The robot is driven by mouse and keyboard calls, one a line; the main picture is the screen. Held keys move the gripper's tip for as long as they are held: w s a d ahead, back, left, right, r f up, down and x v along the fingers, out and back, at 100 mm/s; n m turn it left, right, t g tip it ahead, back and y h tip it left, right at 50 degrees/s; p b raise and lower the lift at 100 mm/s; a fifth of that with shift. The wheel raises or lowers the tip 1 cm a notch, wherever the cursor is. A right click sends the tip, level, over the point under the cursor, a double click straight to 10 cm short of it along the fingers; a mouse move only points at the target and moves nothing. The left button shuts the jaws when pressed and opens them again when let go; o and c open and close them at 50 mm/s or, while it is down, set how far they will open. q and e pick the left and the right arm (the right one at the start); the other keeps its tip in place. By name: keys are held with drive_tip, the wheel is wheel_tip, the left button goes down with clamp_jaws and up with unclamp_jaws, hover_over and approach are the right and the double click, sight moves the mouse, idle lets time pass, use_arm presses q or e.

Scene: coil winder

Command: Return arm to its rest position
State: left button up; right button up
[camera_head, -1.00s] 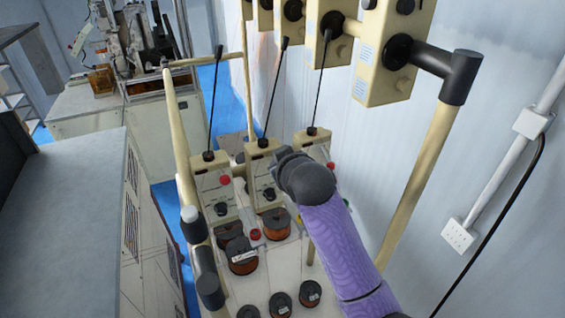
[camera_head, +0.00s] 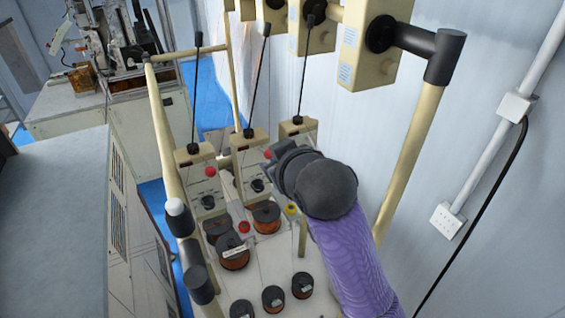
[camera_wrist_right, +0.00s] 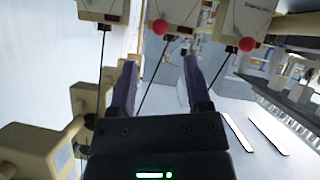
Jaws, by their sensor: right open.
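My right arm (camera_head: 345,245), with a purple sleeve and a dark rounded wrist, rises from the bottom of the head view in front of the winder. Its fingers are hidden there behind the wrist. In the right wrist view my right gripper (camera_wrist_right: 160,85) shows two dark purple fingers spread apart, with nothing held between them. My left arm and gripper are not in view.
Several copper wire spools (camera_head: 267,217) sit on the winder bench left of my right arm. Cream tensioner units with thin black rods stand behind them. A cream post (camera_head: 405,170) and a wall socket (camera_head: 447,220) are to the right. A grey cabinet (camera_head: 55,210) is at left.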

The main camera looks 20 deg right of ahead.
drive_tip(key=shift+s+r, duration=0.3)
drive_tip(key=shift+s, duration=0.25)
